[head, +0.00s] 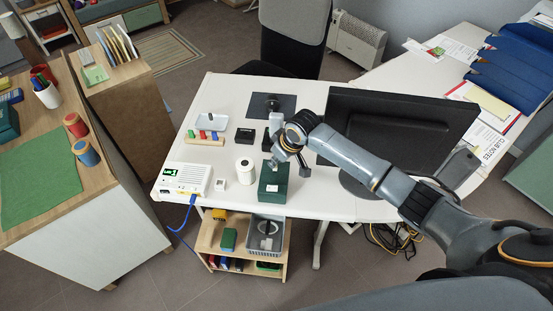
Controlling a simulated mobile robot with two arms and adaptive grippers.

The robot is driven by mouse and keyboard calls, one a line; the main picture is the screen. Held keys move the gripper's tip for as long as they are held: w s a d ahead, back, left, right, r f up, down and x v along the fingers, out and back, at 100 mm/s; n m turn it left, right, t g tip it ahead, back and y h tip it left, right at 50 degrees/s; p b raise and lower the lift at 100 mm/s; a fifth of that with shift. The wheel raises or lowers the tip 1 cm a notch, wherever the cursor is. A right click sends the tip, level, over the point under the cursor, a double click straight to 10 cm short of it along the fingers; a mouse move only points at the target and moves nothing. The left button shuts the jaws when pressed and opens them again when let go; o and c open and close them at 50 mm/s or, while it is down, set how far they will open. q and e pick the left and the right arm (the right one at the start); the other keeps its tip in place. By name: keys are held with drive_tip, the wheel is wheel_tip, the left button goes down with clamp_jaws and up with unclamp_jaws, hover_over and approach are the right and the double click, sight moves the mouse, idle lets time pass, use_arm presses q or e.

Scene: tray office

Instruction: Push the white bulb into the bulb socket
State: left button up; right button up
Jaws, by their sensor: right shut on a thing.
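My right gripper (279,158) reaches in from the right over the white desk and points down at the back of a dark green box (265,193). It is shut on a small pale thing at its tips, which looks like the white bulb (273,164); the fingers and wrist hide much of it. The green box has a small light fitting on its top, perhaps the bulb socket (272,188). I cannot tell whether the bulb touches the box. My left gripper is not in view.
A white roll (243,172) and a small white block (220,184) stand left of the green box. A white device (184,179) with a blue cable is farther left. The desk's front edge is near the box.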

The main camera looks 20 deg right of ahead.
drive_tip(key=shift+p, duration=0.4)
drive_tip(key=shift+f, duration=0.2)
idle(0.8)
drive_tip(key=shift+p, duration=0.45)
idle(0.3)
drive_tip(key=shift+f, duration=0.2)
idle(1.0)
drive_tip(key=shift+p, duration=0.55)
drive_tip(key=shift+f, duration=0.4)
idle(0.5)
idle(1.4)
